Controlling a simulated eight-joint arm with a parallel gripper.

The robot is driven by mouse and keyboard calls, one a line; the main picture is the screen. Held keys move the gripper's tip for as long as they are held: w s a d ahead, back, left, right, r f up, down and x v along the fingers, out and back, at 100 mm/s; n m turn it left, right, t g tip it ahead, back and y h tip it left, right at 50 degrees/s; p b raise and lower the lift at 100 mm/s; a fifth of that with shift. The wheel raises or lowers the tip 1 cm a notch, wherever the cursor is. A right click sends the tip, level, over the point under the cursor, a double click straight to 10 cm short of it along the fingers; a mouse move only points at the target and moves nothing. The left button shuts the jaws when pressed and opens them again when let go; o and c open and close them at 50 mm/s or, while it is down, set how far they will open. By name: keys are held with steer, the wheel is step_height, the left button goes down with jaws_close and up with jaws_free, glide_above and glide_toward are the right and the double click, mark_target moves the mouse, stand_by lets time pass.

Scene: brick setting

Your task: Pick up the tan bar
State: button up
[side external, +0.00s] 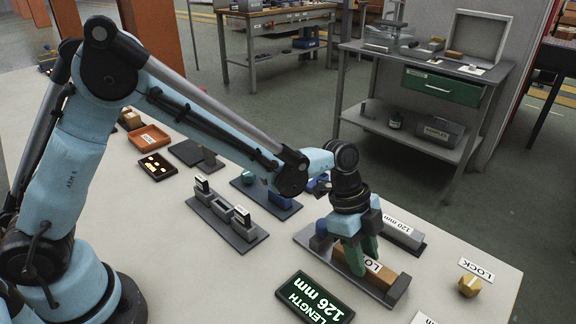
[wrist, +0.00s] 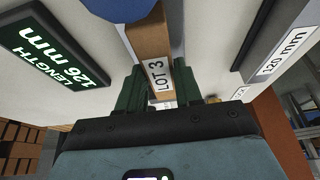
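The tan bar (side external: 383,274) lies low over a grey base plate (side external: 310,238) in the side view, with a white label on it. In the wrist view the tan bar (wrist: 150,37) runs away from me and its label reads LOT 3. My gripper (side external: 362,256) points down over the bar, with one green finger on each side of it. In the wrist view my gripper's fingers (wrist: 158,84) flank the labelled part closely. I see no clear gap, but I cannot tell whether they press on the bar. No lift off the plate is clear.
A dark sign (side external: 315,298) reading LENGTH 126 mm lies in front of the plate. A grey block (side external: 403,235) labelled 120 mm sits just behind the bar. A brass-coloured piece (side external: 470,286) by a LOCK tag is to the right. A grey fixture (side external: 227,215) stands left.

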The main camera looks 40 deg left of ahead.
jaws_close()
steer(key=shift+r, duration=0.1)
